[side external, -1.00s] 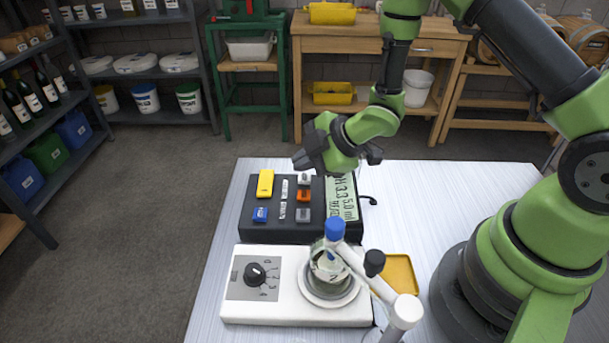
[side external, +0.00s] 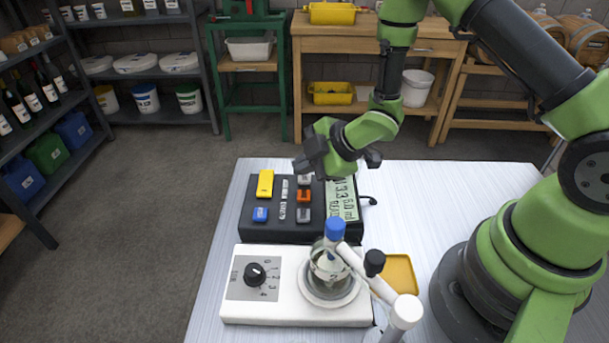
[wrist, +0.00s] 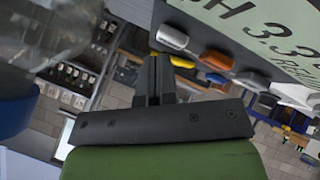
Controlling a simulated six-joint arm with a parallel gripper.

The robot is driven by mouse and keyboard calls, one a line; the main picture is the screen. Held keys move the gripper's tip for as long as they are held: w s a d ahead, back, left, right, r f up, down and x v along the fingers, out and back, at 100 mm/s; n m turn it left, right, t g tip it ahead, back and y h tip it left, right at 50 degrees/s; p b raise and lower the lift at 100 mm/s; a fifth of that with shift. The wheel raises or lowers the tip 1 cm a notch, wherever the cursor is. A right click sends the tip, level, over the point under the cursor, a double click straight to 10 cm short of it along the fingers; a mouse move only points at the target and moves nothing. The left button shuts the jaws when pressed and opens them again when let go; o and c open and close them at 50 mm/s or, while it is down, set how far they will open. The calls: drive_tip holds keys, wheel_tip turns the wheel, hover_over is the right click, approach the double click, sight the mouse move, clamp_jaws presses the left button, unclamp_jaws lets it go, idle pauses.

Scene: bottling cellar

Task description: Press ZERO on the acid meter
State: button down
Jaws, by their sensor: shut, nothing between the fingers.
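The acid meter (side external: 290,233) is a dark box on the table with a pale display (side external: 344,200) reading about pH 3.3. Its keys are a long yellow one (side external: 265,183), a blue one (side external: 260,214), an orange one (side external: 304,196) and grey ones, including a near grey key (side external: 304,215). The key labels are too small to read. My gripper (side external: 303,165) is shut and empty, above the far edge of the meter, near the far grey key, which it partly hides. In the wrist view my gripper's fingers (wrist: 155,72) are together, with the grey key (wrist: 172,38) and orange key (wrist: 215,60) beyond.
A white stirrer (side external: 240,312) with a dial stands in front of the meter, holding a glass vessel (side external: 330,268). A blue-capped probe (side external: 335,230) and white stand arm (side external: 365,268) rise over it. A yellow tray (side external: 401,272) lies beside it. The table's right rear (side external: 450,190) is clear.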

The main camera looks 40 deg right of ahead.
sight(305, 178)
drive_tip(key=shift+f, duration=0.45)
idle(0.3)
idle(0.3)
drive_tip(key=shift+r, duration=0.9)
drive_tip(key=shift+r, duration=2.5)
drive_tip(key=shift+r, duration=0.1)
